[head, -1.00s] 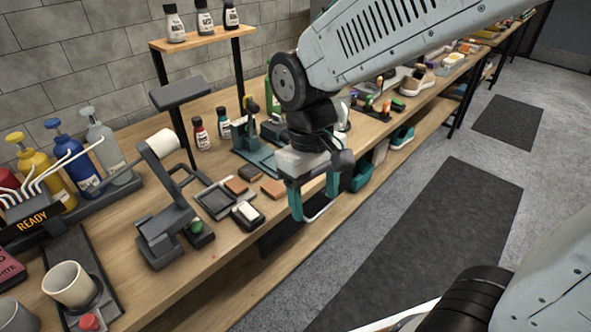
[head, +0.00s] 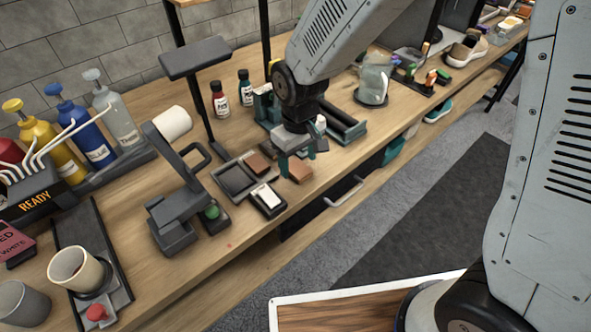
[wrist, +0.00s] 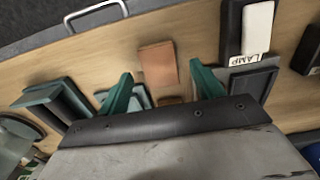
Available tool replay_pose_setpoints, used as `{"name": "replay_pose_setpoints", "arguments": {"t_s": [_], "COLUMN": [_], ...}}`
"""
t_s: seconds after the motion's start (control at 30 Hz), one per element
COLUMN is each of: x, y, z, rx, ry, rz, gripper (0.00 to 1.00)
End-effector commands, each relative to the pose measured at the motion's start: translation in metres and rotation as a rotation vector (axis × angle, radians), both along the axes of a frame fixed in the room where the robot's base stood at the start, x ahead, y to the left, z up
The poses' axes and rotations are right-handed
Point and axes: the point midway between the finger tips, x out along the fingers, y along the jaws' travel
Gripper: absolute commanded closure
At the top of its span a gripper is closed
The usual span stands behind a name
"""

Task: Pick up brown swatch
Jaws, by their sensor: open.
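A brown swatch (head: 300,173) lies on the wooden bench near its front edge. It also shows in the wrist view (wrist: 158,62), ahead of the gap between my fingertips. A second, darker brown swatch (head: 259,163) lies to its left on the edge of a grey tray; in the wrist view a brown piece (wrist: 171,100) is partly hidden by my gripper's base. My gripper (head: 297,162), with teal fingers, is open and empty, pointing down over the bench by the nearer swatch. Its fingers (wrist: 161,72) are spread apart; contact with the swatch is not visible.
A teal-and-black fixture (head: 345,130) is behind right. A drawer handle (head: 343,197) sticks out below the bench front.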

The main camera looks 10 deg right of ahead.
Motion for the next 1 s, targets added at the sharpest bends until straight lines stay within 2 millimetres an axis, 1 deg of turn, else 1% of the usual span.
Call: {"name": "replay_pose_setpoints", "arguments": {"t_s": [0.03, 0.13, 0.23, 0.4, 0.47, 0.5, 0.57, 0.6, 0.87, 1.0], "x": [0.0, 0.0, 0.0, 0.0, 0.0, -0.001, -0.001, -0.001, -0.001, 0.0], "y": [0.0, 0.0, 0.0, 0.001, 0.001, 0.001, 0.002, 0.002, 0.002, 0.002], "z": [-0.008, -0.017, -0.02, -0.02, -0.02, -0.02, -0.02, -0.02, -0.019, -0.016], "rx": [-0.002, -0.001, 0.0, 0.0, 0.0, 0.0, 0.0, 0.0, 0.0, 0.001], "ry": [0.003, 0.002, 0.0, 0.0, 0.0, 0.0, 0.0, 0.0, 0.0, -0.001], "rz": [0.0, 0.0, 0.001, 0.002, 0.002, 0.003, 0.003, 0.003, 0.003, 0.003], "gripper": [0.34, 0.34, 0.34, 0.34, 0.5, 0.61, 0.78, 0.81, 0.81, 0.81]}}
